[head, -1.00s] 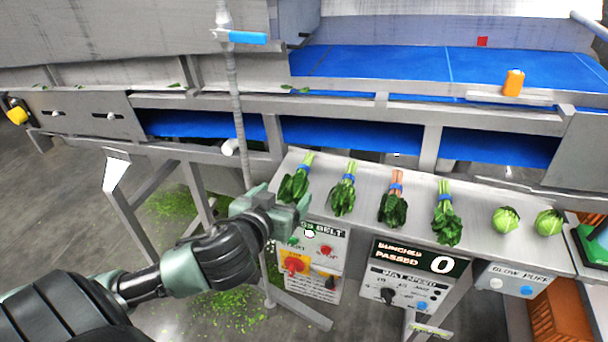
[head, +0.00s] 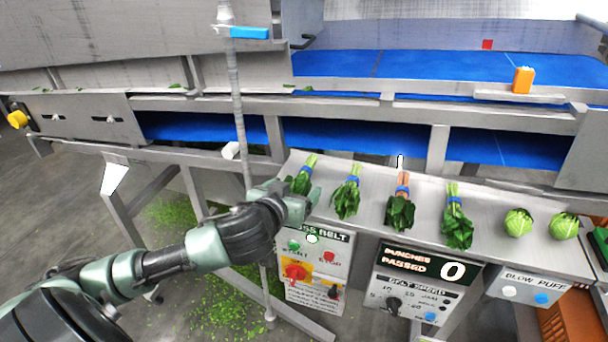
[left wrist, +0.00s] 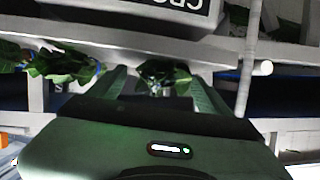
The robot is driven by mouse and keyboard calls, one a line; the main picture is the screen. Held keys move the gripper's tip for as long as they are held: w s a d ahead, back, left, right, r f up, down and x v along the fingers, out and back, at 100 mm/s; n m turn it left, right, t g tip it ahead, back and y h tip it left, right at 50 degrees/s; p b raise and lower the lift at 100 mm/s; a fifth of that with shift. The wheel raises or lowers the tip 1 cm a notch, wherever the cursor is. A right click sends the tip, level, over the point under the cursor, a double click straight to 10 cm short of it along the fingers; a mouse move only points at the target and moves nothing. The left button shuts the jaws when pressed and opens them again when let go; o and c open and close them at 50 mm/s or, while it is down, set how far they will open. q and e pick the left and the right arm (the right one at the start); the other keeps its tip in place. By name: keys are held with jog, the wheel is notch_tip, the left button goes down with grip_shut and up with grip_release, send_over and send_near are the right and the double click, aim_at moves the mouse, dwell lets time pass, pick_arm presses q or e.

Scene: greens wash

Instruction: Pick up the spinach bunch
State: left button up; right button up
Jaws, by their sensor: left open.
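Several leafy bunches with blue bands lie in a row on the steel shelf. The leftmost green bunch (head: 302,182) has dark leaves, partly hidden by my left gripper (head: 294,197). I cannot tell for sure which green bunch is the spinach. My left gripper is open at the leaf end of this bunch. In the left wrist view its leaves (left wrist: 165,76) show between the two open fingers (left wrist: 160,92); I cannot tell whether they touch. A second green bunch (head: 347,198) lies to the right, then one with pinkish stems (head: 400,208), then another green one (head: 458,225). My right gripper is out of view.
Two round green heads (head: 518,222) lie at the shelf's right. A control panel (head: 312,268) and a counter panel (head: 425,280) hang below its front edge. A grey hanging hose (head: 238,110) is close to my left gripper. Blue belts (head: 420,75) run behind.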

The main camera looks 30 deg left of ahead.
pick_arm(q)
jog(key=shift+c, duration=0.3)
jog(key=c, duration=1.4)
